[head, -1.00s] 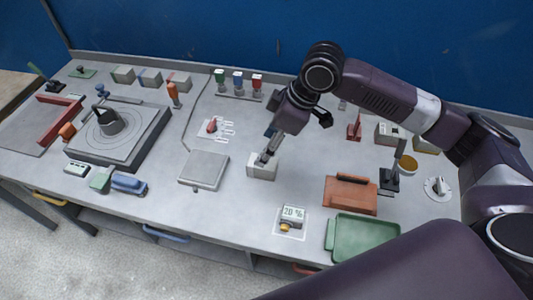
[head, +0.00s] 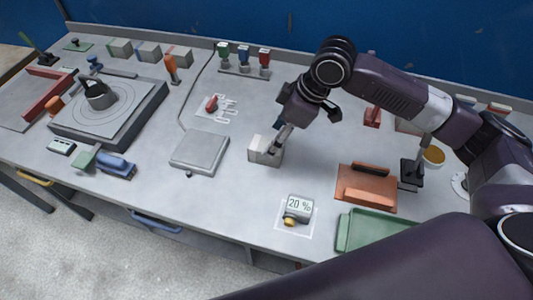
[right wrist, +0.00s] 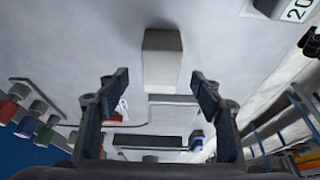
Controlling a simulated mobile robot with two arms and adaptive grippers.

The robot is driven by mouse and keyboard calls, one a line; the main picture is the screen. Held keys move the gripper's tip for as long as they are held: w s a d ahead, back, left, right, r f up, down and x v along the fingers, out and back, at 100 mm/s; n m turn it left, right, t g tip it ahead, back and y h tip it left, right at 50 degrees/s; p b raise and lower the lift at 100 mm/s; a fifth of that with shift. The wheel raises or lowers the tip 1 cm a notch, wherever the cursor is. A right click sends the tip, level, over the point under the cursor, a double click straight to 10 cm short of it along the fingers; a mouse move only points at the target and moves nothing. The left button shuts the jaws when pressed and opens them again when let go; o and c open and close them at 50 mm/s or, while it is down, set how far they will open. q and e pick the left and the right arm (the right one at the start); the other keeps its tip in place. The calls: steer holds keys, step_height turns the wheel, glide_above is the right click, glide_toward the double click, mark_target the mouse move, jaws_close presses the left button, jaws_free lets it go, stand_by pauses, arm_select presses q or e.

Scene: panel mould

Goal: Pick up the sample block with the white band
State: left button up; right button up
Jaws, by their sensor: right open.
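A pale grey block (head: 262,150) lies on the bench right of the grey square plate. It also shows in the right wrist view (right wrist: 162,60), ahead of the fingertips and centred between them; a white band on it is not clear to me. My right gripper (head: 275,148) is at the block's right part, its fingers overlapping it in the head view. In the right wrist view the gripper (right wrist: 160,76) has its two fingers wide apart with nothing held. Other blocks at the back left carry green (head: 119,48), blue (head: 148,51) and red (head: 180,56) bands. My left gripper is out of view.
The grey square plate (head: 200,150) is left of the block. Several coloured-top tubes (head: 243,60) stand in a rack behind.

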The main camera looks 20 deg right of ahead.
steer(key=p+x, duration=0.1)
steer(key=x, duration=0.6)
steer(key=shift+s, duration=0.1)
steer(key=shift+c, duration=0.6)
steer(key=c, duration=1.3)
steer(key=shift+r, duration=0.1)
steer(key=shift+c, duration=0.6)
